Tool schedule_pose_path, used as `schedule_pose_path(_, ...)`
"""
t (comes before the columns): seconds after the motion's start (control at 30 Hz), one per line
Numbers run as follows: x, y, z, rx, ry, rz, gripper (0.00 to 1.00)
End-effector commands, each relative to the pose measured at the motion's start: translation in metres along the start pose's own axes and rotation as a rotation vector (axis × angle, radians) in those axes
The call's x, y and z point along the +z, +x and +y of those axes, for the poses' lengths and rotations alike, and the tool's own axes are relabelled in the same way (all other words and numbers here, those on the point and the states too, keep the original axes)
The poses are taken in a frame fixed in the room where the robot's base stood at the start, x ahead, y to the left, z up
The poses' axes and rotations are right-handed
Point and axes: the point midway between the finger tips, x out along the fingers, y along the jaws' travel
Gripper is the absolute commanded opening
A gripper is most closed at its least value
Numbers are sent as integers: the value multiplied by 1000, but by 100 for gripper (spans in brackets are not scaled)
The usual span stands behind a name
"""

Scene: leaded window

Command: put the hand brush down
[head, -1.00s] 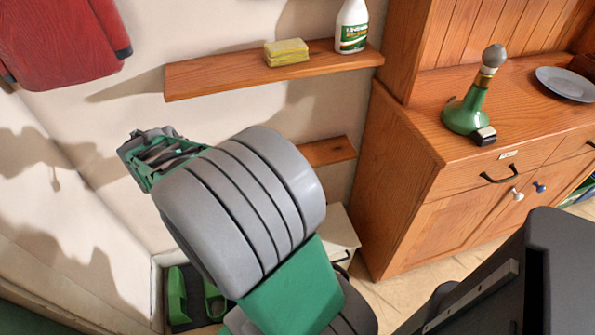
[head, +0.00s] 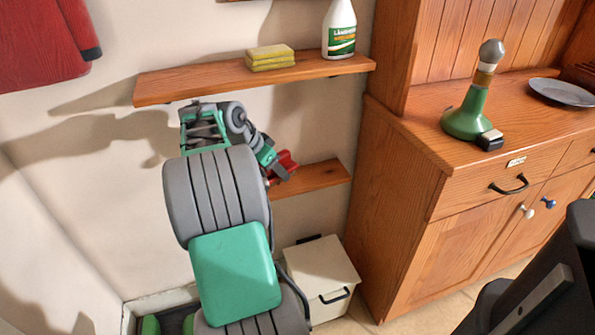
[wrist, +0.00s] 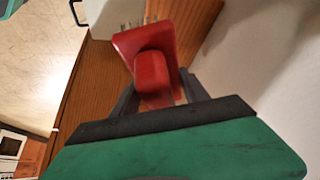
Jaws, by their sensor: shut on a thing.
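My gripper (head: 270,168) is at the left end of the lower wooden shelf (head: 322,178). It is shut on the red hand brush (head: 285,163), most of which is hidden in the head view. In the wrist view the brush (wrist: 150,72) sits between the two dark fingers of my gripper (wrist: 157,98). The shelf (wrist: 92,80) shows behind the brush there. I cannot tell whether the brush touches the shelf.
The upper shelf (head: 200,83), with a yellow sponge (head: 270,57) and a spray bottle (head: 339,30), is just above my arm. A white lidded box (head: 318,270) stands below. The wooden cabinet (head: 400,190) is to the right. The lower shelf's right part is bare.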

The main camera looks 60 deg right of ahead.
Motion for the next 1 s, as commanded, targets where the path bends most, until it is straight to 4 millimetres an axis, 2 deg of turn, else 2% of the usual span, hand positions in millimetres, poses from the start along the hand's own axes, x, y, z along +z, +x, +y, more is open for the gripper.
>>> schedule_pose_path(0.03, -10, 9, 0, 3, 4, -1, 20)
schedule_pose_path(0.2, -40, 30, -3, 6, 1, -3, 20)
schedule_pose_path(0.47, -65, 41, -1, 3, 0, -1, 20)
schedule_pose_path(0.53, -52, 56, 2, 3, -3, -1, 20)
schedule_pose_path(0.63, -45, 67, 2, -2, -1, 2, 20)
schedule_pose_path(0.97, -43, 69, 2, -1, 0, 1, 20)
schedule_pose_path(1.0, -43, 69, 2, -1, 0, 1, 54)
